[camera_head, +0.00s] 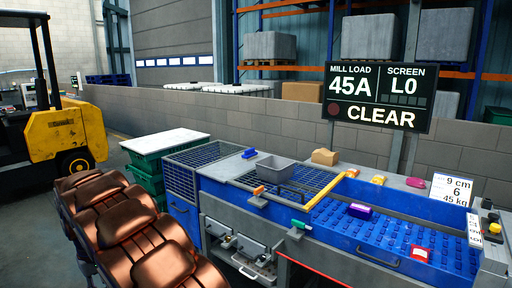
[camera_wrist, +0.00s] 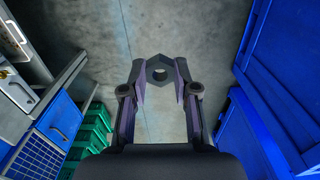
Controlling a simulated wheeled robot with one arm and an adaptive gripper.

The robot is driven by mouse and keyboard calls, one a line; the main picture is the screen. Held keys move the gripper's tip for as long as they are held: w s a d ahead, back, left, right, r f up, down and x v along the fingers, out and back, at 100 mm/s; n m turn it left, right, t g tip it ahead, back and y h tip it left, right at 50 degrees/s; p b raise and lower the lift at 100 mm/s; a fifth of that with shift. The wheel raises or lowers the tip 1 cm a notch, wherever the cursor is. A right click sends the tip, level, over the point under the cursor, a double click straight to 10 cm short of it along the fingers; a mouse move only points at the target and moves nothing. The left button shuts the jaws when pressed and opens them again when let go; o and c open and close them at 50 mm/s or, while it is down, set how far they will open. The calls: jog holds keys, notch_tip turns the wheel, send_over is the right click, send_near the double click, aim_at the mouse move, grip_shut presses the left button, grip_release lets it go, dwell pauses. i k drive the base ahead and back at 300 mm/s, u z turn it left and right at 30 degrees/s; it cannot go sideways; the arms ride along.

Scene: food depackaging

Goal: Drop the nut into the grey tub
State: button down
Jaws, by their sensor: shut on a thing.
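My gripper (camera_wrist: 160,73) shows in the wrist view with its two fingers shut on the sides of a dark grey hexagonal nut (camera_wrist: 163,64). The grey tub (camera_head: 277,172) is in the head view, on the dark grid at the left part of the blue bench. It is open-topped, and its inside is only partly visible. Neither my gripper nor the nut can be made out in the head view. The tub is not in the wrist view.
The blue studded tray (camera_head: 345,237) holds a purple block (camera_head: 360,211). A yellow bar (camera_head: 325,200) crosses between grid and tray. A tan block (camera_head: 325,157) lies behind the tub. Green crates (camera_wrist: 90,130) and blue panels (camera_wrist: 285,80) flank the floor in the wrist view.

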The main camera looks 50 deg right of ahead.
aim_at(273, 181)
jog(key=z, duration=1.35)
jog(key=i, duration=1)
